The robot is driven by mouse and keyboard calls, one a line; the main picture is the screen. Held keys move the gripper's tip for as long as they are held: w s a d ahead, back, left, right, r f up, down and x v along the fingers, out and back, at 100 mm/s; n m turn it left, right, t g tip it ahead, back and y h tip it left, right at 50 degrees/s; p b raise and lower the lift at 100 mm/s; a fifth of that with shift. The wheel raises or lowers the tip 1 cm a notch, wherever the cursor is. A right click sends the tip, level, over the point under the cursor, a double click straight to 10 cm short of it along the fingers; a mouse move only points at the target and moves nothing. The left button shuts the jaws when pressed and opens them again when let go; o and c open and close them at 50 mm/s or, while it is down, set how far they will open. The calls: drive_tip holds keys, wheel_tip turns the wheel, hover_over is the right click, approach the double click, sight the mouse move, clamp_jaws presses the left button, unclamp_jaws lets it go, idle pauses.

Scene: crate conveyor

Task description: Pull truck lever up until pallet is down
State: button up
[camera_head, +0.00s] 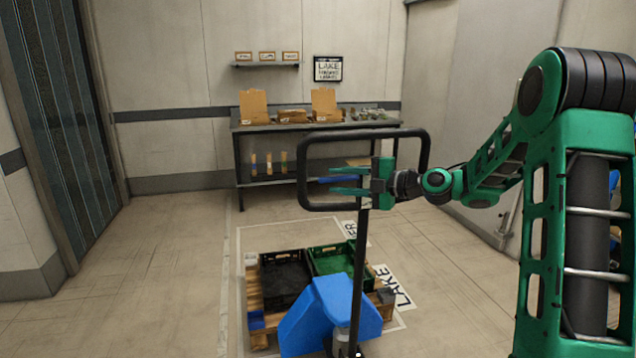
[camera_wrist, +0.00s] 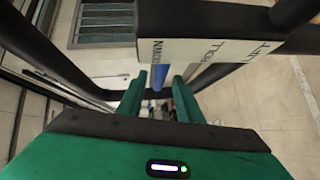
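The pallet truck has a blue body (camera_head: 325,305), an upright black shaft (camera_head: 358,280) and a black loop handle (camera_head: 305,180). My gripper (camera_head: 349,181) is at the loop in the head view, fingers pointing left and spread apart. In the wrist view, my gripper (camera_wrist: 160,92) shows two green fingers with a gap between them. A pale label plate (camera_wrist: 205,52) with "DOWN" and "LIFT" lettering is just beyond the fingers. I cannot clearly make out the small lever. The wooden pallet (camera_head: 257,318) is around the truck's front; its height above the floor is unclear.
A black crate (camera_head: 284,283) and a green crate (camera_head: 335,262) sit on the pallet, inside a floor marking. A workbench (camera_head: 300,128) with cardboard boxes stands at the back wall. A strip-curtain doorway (camera_head: 50,110) is at the left. The left floor is clear.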

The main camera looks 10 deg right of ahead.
sight(319, 179)
drive_tip(key=x, duration=0.6)
drive_tip(key=shift+w+a, duration=0.2)
drive_tip(key=shift+w, duration=0.05)
drive_tip(key=shift+c, duration=0.5)
clamp_jaws()
